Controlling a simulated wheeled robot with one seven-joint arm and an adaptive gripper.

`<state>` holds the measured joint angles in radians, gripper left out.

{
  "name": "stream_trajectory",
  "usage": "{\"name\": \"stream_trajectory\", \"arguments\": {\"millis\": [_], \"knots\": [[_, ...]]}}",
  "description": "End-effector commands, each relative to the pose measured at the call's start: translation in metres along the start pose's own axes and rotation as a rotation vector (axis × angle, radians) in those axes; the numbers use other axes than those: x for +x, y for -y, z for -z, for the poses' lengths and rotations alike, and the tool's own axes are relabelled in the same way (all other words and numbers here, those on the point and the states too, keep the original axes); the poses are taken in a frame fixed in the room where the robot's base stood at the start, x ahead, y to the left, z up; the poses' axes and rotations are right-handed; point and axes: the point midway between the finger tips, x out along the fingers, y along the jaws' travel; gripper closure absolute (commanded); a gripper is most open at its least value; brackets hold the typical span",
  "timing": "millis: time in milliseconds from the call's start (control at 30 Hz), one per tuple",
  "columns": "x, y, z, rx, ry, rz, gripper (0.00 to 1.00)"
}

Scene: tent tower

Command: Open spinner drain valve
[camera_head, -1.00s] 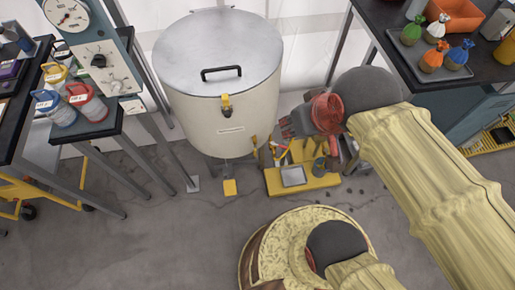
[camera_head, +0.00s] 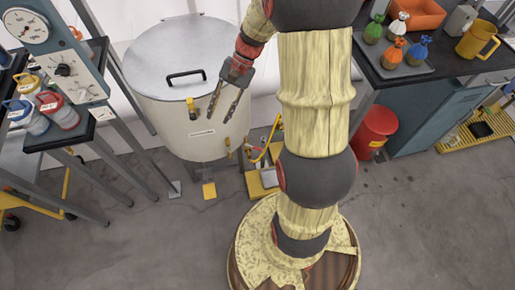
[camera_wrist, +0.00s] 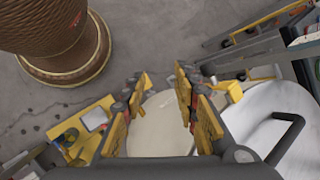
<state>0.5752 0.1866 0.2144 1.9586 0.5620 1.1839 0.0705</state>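The spinner (camera_head: 175,125) is a cream drum with a grey lid and a black handle. Small yellow fittings, apparently the drain valve (camera_head: 247,151), sit low on its right side; their handle position is too small to tell. My gripper (camera_head: 221,116) is open and empty, pointing down in front of the drum's upper right wall, above the valve. In the wrist view the cream drum wall (camera_wrist: 158,125) shows between the spread fingers. I cannot make out the valve there. A yellow lid latch (camera_head: 191,106) is on the drum front, left of my gripper.
A yellow platform (camera_head: 256,188) with hoses stands right of the drum. A red bin (camera_head: 375,132) and a bench with bags are further right. A gauge panel (camera_head: 58,50) and a bench with jars stand left. The front floor is clear.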

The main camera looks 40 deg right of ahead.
Motion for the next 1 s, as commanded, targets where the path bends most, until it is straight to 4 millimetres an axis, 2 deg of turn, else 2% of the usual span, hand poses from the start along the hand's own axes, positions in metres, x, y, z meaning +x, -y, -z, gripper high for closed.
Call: {"name": "stream_trajectory", "arguments": {"millis": [33, 200, 367, 600, 800, 1000], "knots": [[0.007, -0.009, 0.021, 0.072, 0.042, 0.036, 0.70], [0.028, -0.035, 0.081, 0.277, 0.162, 0.173, 0.70], [0.051, -0.068, 0.132, 0.458, 0.266, 0.314, 0.70], [0.094, -0.133, 0.200, 0.717, 0.411, 0.554, 0.70], [0.140, -0.196, 0.243, 0.924, 0.525, 0.785, 0.70], [0.190, -0.255, 0.268, 1.093, 0.616, 1.012, 0.70]]}}
